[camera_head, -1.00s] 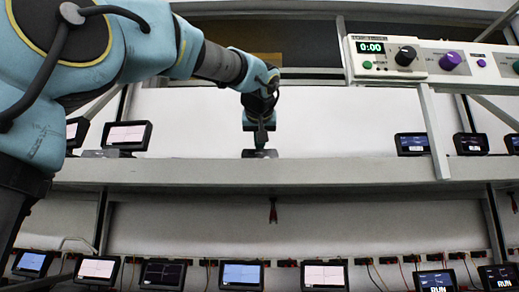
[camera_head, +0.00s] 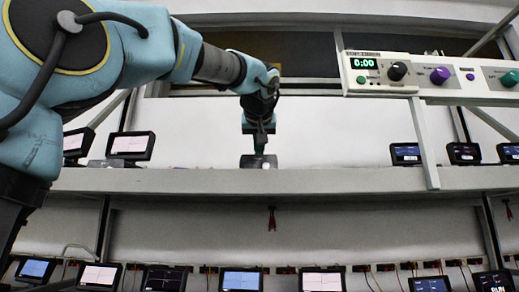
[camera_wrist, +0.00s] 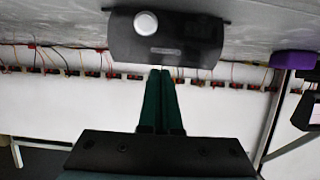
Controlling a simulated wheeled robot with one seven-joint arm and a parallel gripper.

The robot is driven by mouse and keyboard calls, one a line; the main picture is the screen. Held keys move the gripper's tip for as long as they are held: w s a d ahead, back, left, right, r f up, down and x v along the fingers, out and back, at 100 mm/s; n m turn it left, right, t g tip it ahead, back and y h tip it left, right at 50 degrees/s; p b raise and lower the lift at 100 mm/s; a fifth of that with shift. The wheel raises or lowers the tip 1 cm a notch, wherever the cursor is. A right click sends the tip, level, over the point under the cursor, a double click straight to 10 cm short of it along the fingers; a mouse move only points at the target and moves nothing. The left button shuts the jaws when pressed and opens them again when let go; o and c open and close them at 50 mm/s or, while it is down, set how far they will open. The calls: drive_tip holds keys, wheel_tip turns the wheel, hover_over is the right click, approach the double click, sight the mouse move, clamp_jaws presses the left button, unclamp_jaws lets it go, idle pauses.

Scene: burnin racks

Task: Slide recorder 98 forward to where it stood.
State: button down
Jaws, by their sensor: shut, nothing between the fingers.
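A dark recorder-like unit (camera_wrist: 165,38) with a round white knob fills the top middle of the wrist view. In the head view a small grey unit (camera_head: 258,161) sits on the upper shelf, right at my gripper. I take the two to be the same thing; no number on it can be read. My gripper (camera_wrist: 165,71) is shut and empty, its green fingers together. Their tips lie at the unit's edge in the wrist view; whether they touch it I cannot tell. In the head view my gripper (camera_head: 260,147) points down at the unit.
The upper shelf (camera_head: 340,180) is bare for a stretch either side of the unit. Screened recorders stand left (camera_head: 131,146) and right (camera_head: 405,154). A control panel (camera_head: 430,73) reading 0:00 hangs upper right. Several recorders (camera_head: 240,279) line the lower shelf. A purple block (camera_wrist: 292,59) shows in the wrist view.

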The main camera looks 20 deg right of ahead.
drive_tip(key=s+a+b, duration=0.4)
drive_tip(key=s+a, duration=0.1)
drive_tip(key=s, duration=0.6)
drive_tip(key=shift+r, duration=0.15)
drive_tip(key=shift+a, duration=0.1)
